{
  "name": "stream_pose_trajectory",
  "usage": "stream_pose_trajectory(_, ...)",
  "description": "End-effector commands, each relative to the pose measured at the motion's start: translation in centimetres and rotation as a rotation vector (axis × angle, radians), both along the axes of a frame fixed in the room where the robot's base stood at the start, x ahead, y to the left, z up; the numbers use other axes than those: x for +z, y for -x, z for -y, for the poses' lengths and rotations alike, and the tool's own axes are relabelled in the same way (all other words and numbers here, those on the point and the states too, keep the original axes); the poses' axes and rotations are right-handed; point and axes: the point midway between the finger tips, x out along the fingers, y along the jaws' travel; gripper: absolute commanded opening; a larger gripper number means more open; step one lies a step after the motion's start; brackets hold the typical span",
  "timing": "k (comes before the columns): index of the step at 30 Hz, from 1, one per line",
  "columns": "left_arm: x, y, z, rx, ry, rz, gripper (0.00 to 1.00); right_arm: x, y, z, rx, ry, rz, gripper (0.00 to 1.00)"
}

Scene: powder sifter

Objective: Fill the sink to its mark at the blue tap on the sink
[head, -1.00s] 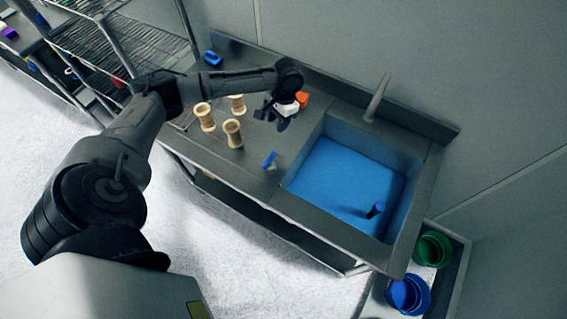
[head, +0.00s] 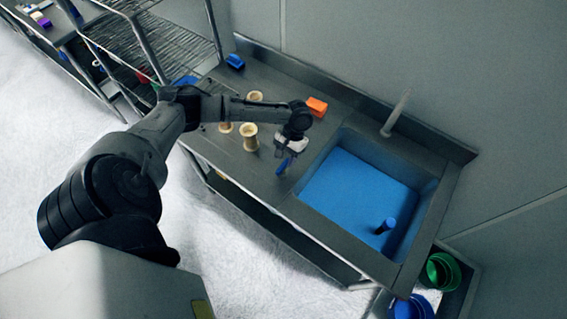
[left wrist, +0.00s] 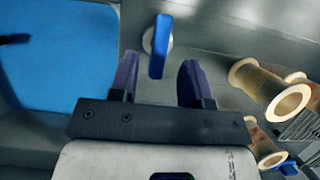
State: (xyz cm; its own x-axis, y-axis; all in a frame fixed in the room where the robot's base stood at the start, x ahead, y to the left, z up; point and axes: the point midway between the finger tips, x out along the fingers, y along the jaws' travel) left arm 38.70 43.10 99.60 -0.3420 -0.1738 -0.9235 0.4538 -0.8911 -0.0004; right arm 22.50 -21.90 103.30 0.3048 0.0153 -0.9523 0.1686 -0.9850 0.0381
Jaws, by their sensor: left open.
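The sink (head: 433,215) is set in the steel counter, and a flat blue surface (head: 350,183) covers its inside; I cannot make out a mark. The blue tap (head: 284,166) is a small lever on the counter beside the sink's left edge. In the left wrist view the blue tap (left wrist: 160,48) stands on a pale round base, just beyond and between the fingertips. My left gripper (left wrist: 160,72) is open and empty, with dark purple fingers. In the head view my left gripper (head: 288,153) hangs close above the tap and partly hides it. My right gripper is not in view.
A grey spout (head: 396,114) rises behind the sink. A dark blue post (head: 386,225) stands inside it. Wooden spool-shaped pieces (head: 250,137) stand left of my gripper. An orange block (head: 317,106) lies behind it. Green (head: 440,270) and blue (head: 412,307) buckets are at lower right.

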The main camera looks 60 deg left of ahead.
Motion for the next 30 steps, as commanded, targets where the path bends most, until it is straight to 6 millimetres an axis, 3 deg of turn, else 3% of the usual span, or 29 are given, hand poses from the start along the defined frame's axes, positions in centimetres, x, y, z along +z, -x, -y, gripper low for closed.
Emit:
stream_pose_trajectory(9, -2.9, 1.1, 0.6, 0.000, 0.000, -0.001, 0.44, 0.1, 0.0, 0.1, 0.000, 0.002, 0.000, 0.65)
stream_pose_trajectory(22, -3.4, 1.3, 0.6, 0.000, 0.000, 0.001, 0.44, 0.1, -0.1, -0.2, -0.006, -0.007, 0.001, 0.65)
stream_pose_trajectory(30, -3.4, 1.3, 0.6, 0.000, 0.000, 0.001, 0.18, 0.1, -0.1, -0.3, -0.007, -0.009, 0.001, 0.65)
